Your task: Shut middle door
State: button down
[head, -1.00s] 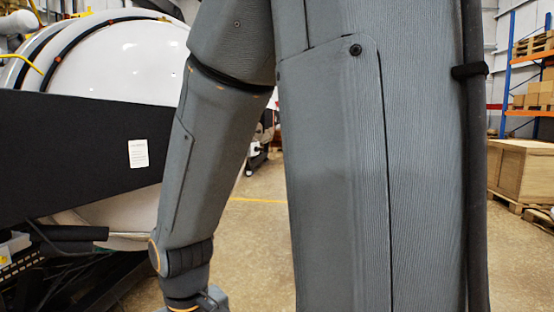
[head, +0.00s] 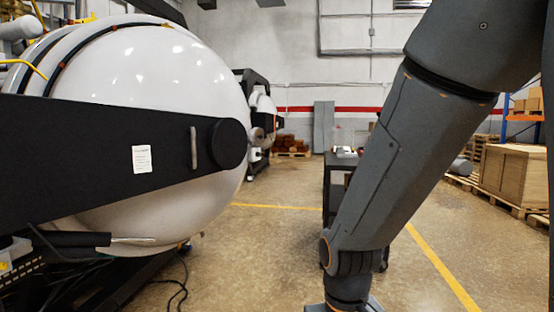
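A large white domed furnace door (head: 165,95) fills the left of the head view. A black arm (head: 70,160) with a white label crosses its face and ends in a round black hub (head: 229,143). A short grey vertical handle (head: 194,148) sits on this arm near the hub. I cannot tell from this view whether the door is fully seated. My grey arm hangs at the right, apart from the door. My gripper is below the picture's bottom edge; only the wrist part shows.
A dark cart (head: 342,172) with small items stands behind my arm. Wooden crates (head: 513,177) on pallets are at the right. A second furnace unit (head: 262,120) stands farther back. Cables lie on the floor below the door. The floor between door and cart is clear.

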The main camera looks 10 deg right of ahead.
aim_at(144, 137)
jog(key=z, duration=0.85)
jog(key=i, duration=2.1)
jog(key=u, duration=0.95)
jog(key=i, duration=0.6)
jog(key=u, duration=0.4)
